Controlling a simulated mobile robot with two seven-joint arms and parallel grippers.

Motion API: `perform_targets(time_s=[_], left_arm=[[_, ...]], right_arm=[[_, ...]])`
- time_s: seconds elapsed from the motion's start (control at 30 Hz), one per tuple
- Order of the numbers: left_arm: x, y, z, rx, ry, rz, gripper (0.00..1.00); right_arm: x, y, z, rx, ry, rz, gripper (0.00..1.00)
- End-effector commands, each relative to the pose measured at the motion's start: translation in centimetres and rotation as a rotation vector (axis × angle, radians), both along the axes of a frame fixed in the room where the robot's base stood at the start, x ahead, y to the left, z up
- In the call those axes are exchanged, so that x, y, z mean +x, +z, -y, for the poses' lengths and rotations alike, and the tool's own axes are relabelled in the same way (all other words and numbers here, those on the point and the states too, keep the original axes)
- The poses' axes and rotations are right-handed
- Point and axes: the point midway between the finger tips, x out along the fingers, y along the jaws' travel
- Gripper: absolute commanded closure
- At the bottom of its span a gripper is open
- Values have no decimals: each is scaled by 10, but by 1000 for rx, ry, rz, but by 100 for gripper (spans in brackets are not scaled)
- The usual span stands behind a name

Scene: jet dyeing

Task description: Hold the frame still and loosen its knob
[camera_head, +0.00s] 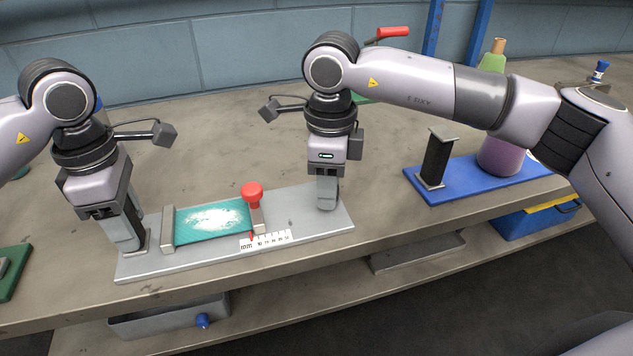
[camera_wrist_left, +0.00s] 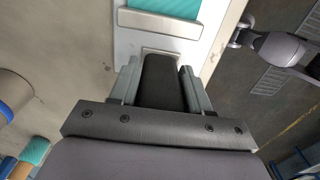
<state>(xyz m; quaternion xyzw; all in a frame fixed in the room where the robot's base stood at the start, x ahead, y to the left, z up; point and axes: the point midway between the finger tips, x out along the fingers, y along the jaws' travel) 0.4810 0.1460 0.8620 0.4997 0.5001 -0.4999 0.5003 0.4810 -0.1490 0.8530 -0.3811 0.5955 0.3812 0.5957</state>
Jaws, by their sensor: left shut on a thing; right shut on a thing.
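The frame (camera_head: 188,262) is a long grey plate on the bench, with a teal cloth (camera_head: 190,231) that has a pale patch, stretched between two metal posts. Its red knob (camera_head: 252,194) stands upright on the right post, with a white scale (camera_head: 266,240) in front. My left gripper (camera_head: 131,240) is shut on a black upright grip (camera_wrist_left: 163,80) at the plate's left end. My right gripper (camera_head: 328,203) is low over the plate's right end, shut on a part that its fingers hide. It is apart from the knob.
A blue base (camera_head: 465,181) with a black post (camera_head: 436,160) and a purple cone (camera_head: 499,155) stands to the right. A green block (camera_head: 12,270) lies at the left edge. A grey bin (camera_head: 165,320) is under the bench front. Bare bench lies behind the frame.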

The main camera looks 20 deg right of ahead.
Motion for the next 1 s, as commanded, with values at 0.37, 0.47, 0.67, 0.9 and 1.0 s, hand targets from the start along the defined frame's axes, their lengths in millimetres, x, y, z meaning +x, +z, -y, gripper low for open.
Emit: perform_targets(time_s=[0.37, 0.47, 0.67, 0.9, 1.0], left_arm=[[0, 0, -1, 3, 0, -1, 85], [0, 0, -1, 2, 0, -1, 85], [0, 0, 0, 2, 0, 0, 85], [0, 0, 0, 1, 0, 0, 85], [0, 0, 0, 1, 0, 0, 85]], right_arm=[[0, 0, 1, -1, 0, 0, 39], [0, 0, 0, -1, -1, 0, 39], [0, 2, 0, 0, -1, 1, 39], [1, 36, 0, 1, -1, 4, 39], [1, 59, 0, 1, -1, 4, 39]])
